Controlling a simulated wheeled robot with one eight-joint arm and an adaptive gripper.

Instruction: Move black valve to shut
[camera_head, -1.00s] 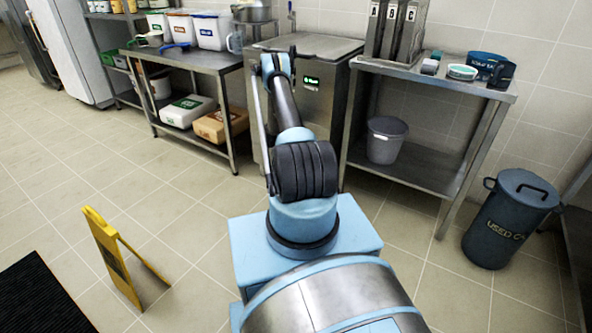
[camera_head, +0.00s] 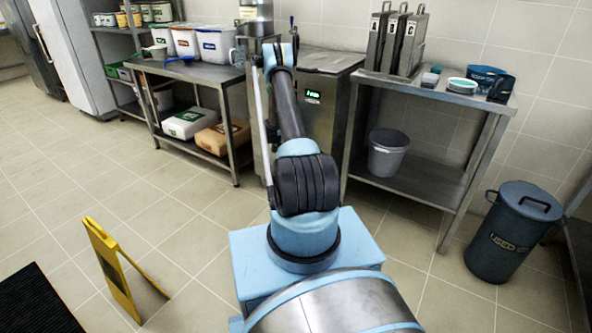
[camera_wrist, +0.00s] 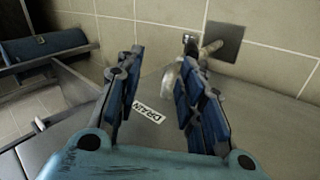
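In the wrist view my gripper (camera_wrist: 158,100) is open, with two blue-padded fingers and nothing held between them. A label reading DRAIN (camera_wrist: 149,114) lies on the grey metal surface seen between the fingers. Beyond the right finger, a small pipe fitting (camera_wrist: 208,49) stands by a dark square wall plate (camera_wrist: 224,40); the finger partly hides it. I cannot tell which part is the black valve, or its setting.
A steel table (camera_head: 425,88) with tall metal containers stands right of the unit, with a grey bucket (camera_head: 387,154) below. A shelf table (camera_head: 183,72) with white tubs is left. A used-oil drum (camera_head: 508,232) and yellow floor sign (camera_head: 112,268) stand on open tiled floor.

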